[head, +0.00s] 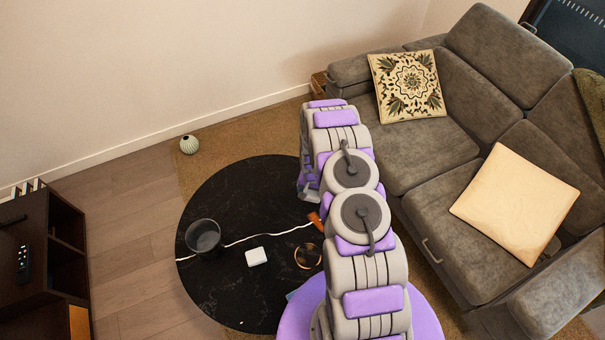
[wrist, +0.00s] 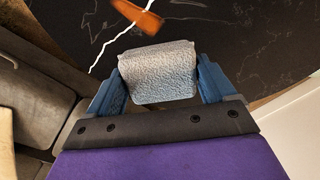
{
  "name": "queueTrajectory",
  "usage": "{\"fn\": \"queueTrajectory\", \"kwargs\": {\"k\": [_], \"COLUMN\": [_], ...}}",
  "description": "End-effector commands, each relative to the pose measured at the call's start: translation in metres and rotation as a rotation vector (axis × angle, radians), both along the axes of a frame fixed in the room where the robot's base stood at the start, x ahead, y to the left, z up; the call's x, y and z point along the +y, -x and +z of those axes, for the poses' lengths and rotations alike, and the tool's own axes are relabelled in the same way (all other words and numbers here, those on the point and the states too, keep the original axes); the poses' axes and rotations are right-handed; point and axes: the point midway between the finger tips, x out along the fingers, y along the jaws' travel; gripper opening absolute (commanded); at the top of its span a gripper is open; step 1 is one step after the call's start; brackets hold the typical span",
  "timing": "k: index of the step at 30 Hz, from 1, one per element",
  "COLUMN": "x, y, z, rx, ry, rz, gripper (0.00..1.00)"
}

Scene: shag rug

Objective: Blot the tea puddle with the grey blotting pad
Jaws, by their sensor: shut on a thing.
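My gripper (wrist: 158,82) is shut on the grey blotting pad (wrist: 160,62), which sits between the blue fingers in the wrist view. The pad is a pale grey, textured block. It is over the black marbled round table (head: 225,190); I cannot tell whether it touches the top. An orange-brown patch (wrist: 138,17) lies beyond the pad, apart from it in the picture. It also shows beside my arm in the head view (head: 315,221). I cannot tell for sure whether it is the tea puddle.
On the table are a dark cup (head: 203,237), a small white box (head: 256,257), a round brown-rimmed thing (head: 308,256) and a thin white line. A grey sofa (head: 425,155) with cushions stands right. A dark cabinet (head: 40,265) stands left.

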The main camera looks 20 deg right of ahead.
Motion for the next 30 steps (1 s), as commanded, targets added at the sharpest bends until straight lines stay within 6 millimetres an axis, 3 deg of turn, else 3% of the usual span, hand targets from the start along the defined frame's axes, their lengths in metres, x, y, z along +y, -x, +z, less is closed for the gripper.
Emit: {"fn": "queueTrajectory", "kwargs": {"k": [3, 9, 20, 30], "x": [-0.004, -0.003, -0.002, -0.002], "y": [0.017, 0.035, 0.041, 0.040], "z": [-0.033, -0.066, -0.085, -0.117], "rx": [0.003, 0.003, 0.001, 0.000], "ry": [-0.001, -0.001, 0.000, 0.000], "rz": [-0.053, -0.117, -0.139, -0.138], "gripper": [0.59, 0.59, 0.59, 0.59]}}
